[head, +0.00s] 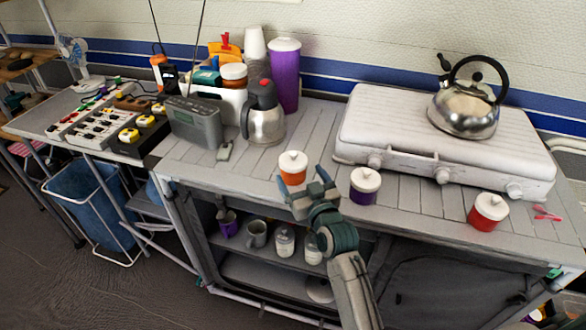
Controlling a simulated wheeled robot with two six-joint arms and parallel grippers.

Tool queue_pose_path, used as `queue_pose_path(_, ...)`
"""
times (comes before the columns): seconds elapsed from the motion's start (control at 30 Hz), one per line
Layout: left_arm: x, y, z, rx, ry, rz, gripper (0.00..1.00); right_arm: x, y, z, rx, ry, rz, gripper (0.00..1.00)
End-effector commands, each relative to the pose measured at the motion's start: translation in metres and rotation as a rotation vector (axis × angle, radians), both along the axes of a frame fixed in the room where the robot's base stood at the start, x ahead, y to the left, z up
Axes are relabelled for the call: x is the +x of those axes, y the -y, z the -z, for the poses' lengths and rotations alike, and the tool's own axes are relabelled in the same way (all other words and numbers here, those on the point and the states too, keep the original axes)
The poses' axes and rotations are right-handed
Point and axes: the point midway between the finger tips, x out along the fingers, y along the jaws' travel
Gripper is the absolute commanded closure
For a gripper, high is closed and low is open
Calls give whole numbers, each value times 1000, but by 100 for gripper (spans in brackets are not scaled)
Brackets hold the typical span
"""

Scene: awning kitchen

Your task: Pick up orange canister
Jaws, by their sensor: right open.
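The orange canister (292,178) has a white knobbed lid and stands upright near the front edge of the grey slatted counter. My right gripper (305,185) is open and reaches up from below, just in front of the canister and slightly to its right. Its fingers, with blue tips, point towards the canister, and the lower part of the canister is partly hidden behind the gripper. I cannot tell whether a finger touches it. My left gripper is not in view.
A purple canister (364,186) stands close on the right, and a red canister (488,211) farther right. Behind are a steel flask (264,118), a grey radio (194,124) and a white stove (430,140) with a kettle (463,108). Shelves with mugs lie below.

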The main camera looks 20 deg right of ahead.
Motion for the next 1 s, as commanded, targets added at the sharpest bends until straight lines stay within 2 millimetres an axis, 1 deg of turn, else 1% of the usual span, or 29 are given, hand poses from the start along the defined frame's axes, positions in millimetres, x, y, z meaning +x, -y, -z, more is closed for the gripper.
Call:
queue_pose_path(0.1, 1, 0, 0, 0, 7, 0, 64, 9, -1, -2, 0, 1, 0, 13)
queue_pose_path(0.17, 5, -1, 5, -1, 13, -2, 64, 17, -2, -2, 0, 1, 0, 13)
queue_pose_path(0.3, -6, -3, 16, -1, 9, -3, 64, 39, -4, -2, -1, 1, 0, 13)
queue_pose_path(0.4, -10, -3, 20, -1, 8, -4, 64, 50, -4, -1, -2, 1, 1, 13)
queue_pose_path(0.5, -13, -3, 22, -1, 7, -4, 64, 54, -4, 0, -2, 1, 1, 13)
queue_pose_path(0.7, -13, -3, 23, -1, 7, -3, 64, 54, -4, 1, -1, 1, 1, 13)
queue_pose_path(0.77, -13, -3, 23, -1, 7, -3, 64, 54, -4, 1, -1, 1, 1, 25)
queue_pose_path(0.8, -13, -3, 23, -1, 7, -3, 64, 54, -4, 1, -1, 0, 1, 32)
queue_pose_path(0.93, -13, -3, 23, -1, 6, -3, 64, 54, -4, 1, -1, 0, 1, 58)
queue_pose_path(0.97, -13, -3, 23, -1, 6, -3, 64, 54, -4, 1, -1, 0, 1, 63)
queue_pose_path(1.0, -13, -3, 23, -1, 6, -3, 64, 54, -4, 0, -1, 1, 1, 63)
